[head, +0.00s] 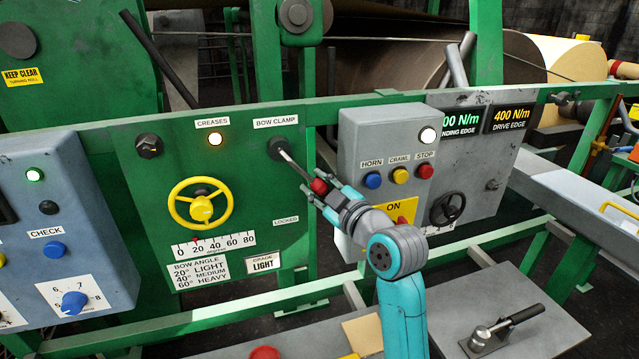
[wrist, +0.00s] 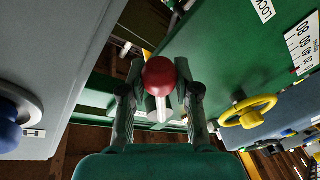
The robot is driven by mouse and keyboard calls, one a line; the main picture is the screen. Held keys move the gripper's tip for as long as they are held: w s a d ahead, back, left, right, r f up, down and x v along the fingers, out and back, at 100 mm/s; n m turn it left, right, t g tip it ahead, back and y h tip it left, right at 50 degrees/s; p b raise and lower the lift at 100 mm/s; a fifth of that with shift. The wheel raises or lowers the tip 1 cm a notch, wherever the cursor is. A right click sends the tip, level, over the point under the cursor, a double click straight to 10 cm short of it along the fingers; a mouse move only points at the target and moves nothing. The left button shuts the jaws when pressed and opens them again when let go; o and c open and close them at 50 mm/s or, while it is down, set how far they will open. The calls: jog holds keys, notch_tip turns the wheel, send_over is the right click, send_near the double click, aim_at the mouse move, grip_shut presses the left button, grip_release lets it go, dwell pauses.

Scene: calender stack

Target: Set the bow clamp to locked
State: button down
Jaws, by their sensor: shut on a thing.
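The bow clamp is a lever with a dark round pivot (head: 280,148) under the BOW CLAMP label on the green panel. Its thin metal rod slants down and right from the pivot to a red knob (head: 319,186). The LOCKED label (head: 286,220) is lower on the panel, below the pivot; the lever points to the right of it. My gripper (head: 323,189) is shut on the red knob. In the wrist view the red knob (wrist: 159,75) sits between my two fingers, with the pale rod visible beside it.
A yellow handwheel (head: 201,204) is left of the lever. Close on the right is a grey box (head: 372,140) with horn, crawl and stop buttons. A green rail runs below the panel. A grey bench with a black-handled clamp (head: 505,328) is at the lower right.

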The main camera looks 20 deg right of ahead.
jog(key=a+f+m, duration=0.1)
jog(key=m, duration=0.1)
jog(key=a+f+m+t, duration=0.1)
jog(key=a, duration=0.1)
jog(key=shift+m, duration=0.4)
jog(key=m, duration=0.1)
jog(key=a+m, duration=0.2)
jog(key=shift+a+f+t+h, duration=0.25)
jog(key=shift+t+h, duration=0.05)
jog(key=shift+t, duration=0.1)
jog(key=shift+a+m+t+h, duration=0.3)
jog(key=shift+a+m, duration=0.35)
jog(key=shift+m, duration=0.35)
jog(key=c, duration=0.8)
grip_release()
jog(key=shift+a, duration=0.1)
jog(key=v, duration=1.2)
